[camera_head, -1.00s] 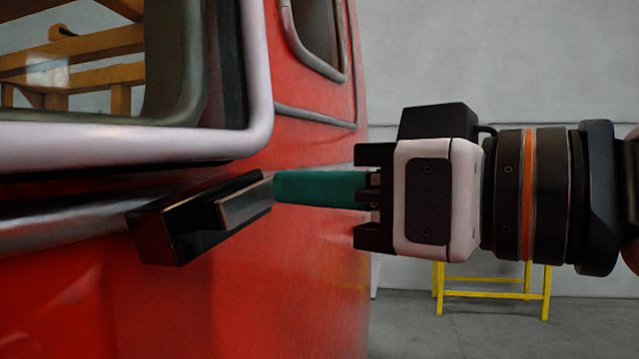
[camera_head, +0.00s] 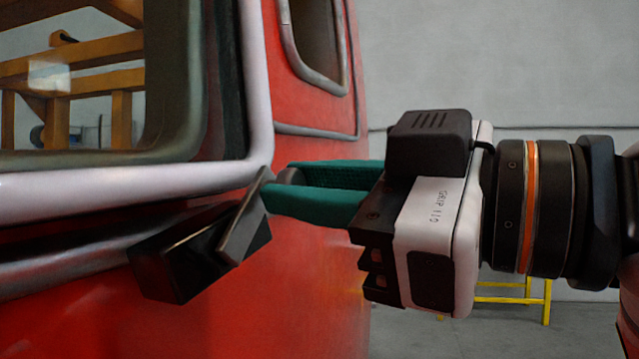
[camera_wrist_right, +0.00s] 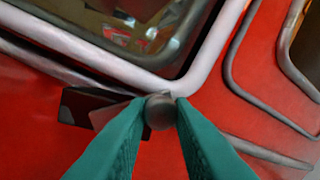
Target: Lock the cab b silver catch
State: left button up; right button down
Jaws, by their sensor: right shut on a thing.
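The catch is a black block (camera_head: 180,258) on the red cab wall below the window frame, with a silver-edged lever plate (camera_head: 243,220) at its right end. The plate is tilted across the block. My right gripper (camera_head: 280,185) has teal fingers that reach in from the right. They are shut on a small grey round knob (camera_wrist_right: 159,111) at the catch, which shows between the fingertips in the right wrist view. Part of the knob is hidden by the fingers. My left gripper is in neither view.
The red cab body (camera_head: 310,270) fills the left and centre. A silver window frame (camera_head: 130,190) runs just above the catch. A smaller side window is at upper right of it. A yellow stand (camera_head: 535,300) is on the floor behind my right arm.

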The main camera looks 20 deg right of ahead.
jog(key=n, duration=0.1)
jog(key=r+n+p, duration=0.1)
jog(key=n, duration=0.1)
jog(key=shift+s+a+y, duration=0.2)
jog(key=shift+a+y, duration=0.1)
jog(key=shift+a, duration=0.1)
jog(key=n+p, duration=0.2)
jog(key=n, duration=0.1)
jog(key=a+n+g+p, duration=0.1)
jog(key=shift+s+r+n+y, duration=0.3)
jog(key=shift+s+r, duration=0.05)
jog(key=shift+s, duration=0.05)
jog(key=n, duration=0.1)
jog(key=n+p, duration=0.1)
jog(key=shift+s+a+n+g, duration=0.3)
jog(key=shift+a+n, duration=0.05)
jog(key=shift+n, duration=0.05)
jog(key=shift+s+a+f+n+g+y+p, duration=0.1)
jog(key=shift+s+a+n+g+y+p, duration=0.1)
jog(key=shift+n+p, duration=0.5)
jog(key=shift+s+a+f+n+g+y+p, duration=0.1)
jog(key=shift+s+a+n+g+p, duration=0.15)
jog(key=shift+n, duration=0.75)
jog(key=c, duration=1.3)
grip_release()
jog(key=shift+o, duration=0.2)
